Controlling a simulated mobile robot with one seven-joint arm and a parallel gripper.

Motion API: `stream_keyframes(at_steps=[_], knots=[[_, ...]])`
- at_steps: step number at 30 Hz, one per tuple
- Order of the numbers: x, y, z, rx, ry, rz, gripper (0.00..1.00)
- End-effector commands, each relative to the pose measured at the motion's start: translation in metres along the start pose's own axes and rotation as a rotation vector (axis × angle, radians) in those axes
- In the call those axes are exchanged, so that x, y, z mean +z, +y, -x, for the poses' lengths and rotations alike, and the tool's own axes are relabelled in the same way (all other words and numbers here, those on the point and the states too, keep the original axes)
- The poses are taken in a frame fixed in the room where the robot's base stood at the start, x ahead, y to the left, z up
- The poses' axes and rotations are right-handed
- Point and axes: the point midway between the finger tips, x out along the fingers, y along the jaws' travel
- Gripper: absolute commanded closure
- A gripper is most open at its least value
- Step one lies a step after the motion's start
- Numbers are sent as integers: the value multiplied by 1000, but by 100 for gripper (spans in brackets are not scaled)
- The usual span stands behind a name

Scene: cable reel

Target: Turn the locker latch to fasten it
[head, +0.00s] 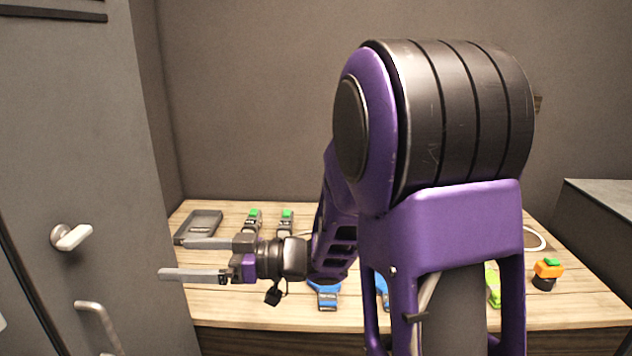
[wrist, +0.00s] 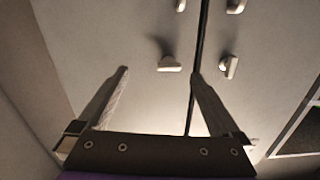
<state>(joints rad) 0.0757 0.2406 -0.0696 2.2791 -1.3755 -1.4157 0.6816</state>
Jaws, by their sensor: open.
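The locker latch (head: 74,237) is a pale lever on a round base on the grey locker door at the left of the head view. Its lever points right and slightly up. My gripper (head: 174,259) is open and empty, to the right of the latch and apart from it, with its fingers pointing left toward the locker. In the wrist view my gripper (wrist: 158,73) shows two spread fingers. A pale knob-like fitting (wrist: 170,64) appears between the fingertips there, on the door beyond them. I cannot tell whether it is the same latch.
A bent door handle (head: 98,322) is below the latch. The wooden table (head: 260,310) holds a grey tray (head: 199,227), green-topped devices (head: 252,220), a blue-strapped item (head: 326,294) and an orange-and-black item (head: 546,274). In the wrist view a dark door seam (wrist: 200,40) runs beside more fittings (wrist: 230,66).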

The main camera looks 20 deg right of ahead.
Motion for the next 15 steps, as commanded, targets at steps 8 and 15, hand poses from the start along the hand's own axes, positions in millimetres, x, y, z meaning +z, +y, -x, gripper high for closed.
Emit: stream_keyframes(at_steps=[8,15], knots=[[-34,-6,-52,-7,31,69,0],[-36,-6,-106,-5,31,69,0]])
